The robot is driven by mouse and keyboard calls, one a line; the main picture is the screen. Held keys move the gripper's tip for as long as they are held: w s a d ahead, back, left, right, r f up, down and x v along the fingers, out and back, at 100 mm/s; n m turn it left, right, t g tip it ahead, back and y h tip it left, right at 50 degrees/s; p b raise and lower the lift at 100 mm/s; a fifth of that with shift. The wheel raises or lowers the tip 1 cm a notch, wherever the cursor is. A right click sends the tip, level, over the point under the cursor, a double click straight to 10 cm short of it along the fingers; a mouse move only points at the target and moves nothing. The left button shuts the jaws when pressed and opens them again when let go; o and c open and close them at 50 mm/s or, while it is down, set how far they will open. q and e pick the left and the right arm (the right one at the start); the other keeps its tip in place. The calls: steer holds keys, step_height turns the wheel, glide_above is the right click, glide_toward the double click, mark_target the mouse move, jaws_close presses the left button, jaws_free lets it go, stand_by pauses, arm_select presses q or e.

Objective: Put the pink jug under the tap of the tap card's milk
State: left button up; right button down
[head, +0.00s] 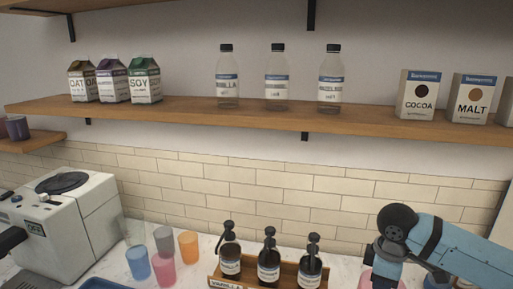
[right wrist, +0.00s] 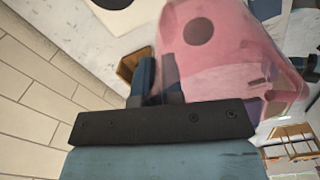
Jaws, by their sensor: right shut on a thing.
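The pink jug (right wrist: 225,65) fills the upper middle of the right wrist view, see-through and seen at a slant. My right gripper (right wrist: 160,75) is shut on it, with the fingers at the jug's left side. In the head view my blue right arm comes in at the lower right, and a pink piece (head: 367,281), seemingly the jug, shows beside it at the bottom edge. The right fingers are hidden there. No tap and no tap card can be made out in either view.
A rack of pump bottles (head: 269,258) stands left of my right arm. Several coloured cups (head: 188,246) stand further left, beside a white machine (head: 68,225). Above, a wooden shelf (head: 180,112) holds cartons, bottles and boxes. In the wrist view, a tiled wall (right wrist: 40,70) is on the left.

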steer(key=s+a+f+m, duration=0.1)
steer(key=m, duration=0.2)
steer(key=s+a+f+m, duration=0.1)
steer(key=s+m, duration=0.1)
steer(key=m, duration=0.1)
steer(key=s+a+f+m+p, duration=0.1)
steer(key=s+m, duration=0.1)
steer(key=m, duration=0.1)
steer(key=shift+m, duration=0.4)
steer(key=shift+s+a+f+m, duration=0.2)
steer(key=shift+s+m, duration=0.1)
steer(key=shift+m, duration=0.2)
steer(key=shift+s+a+f+m, duration=0.2)
steer(key=shift+s+m, duration=0.1)
steer(key=shift+m, duration=0.2)
steer(key=shift+w+d+r, duration=0.1)
steer(key=shift+r, duration=0.05)
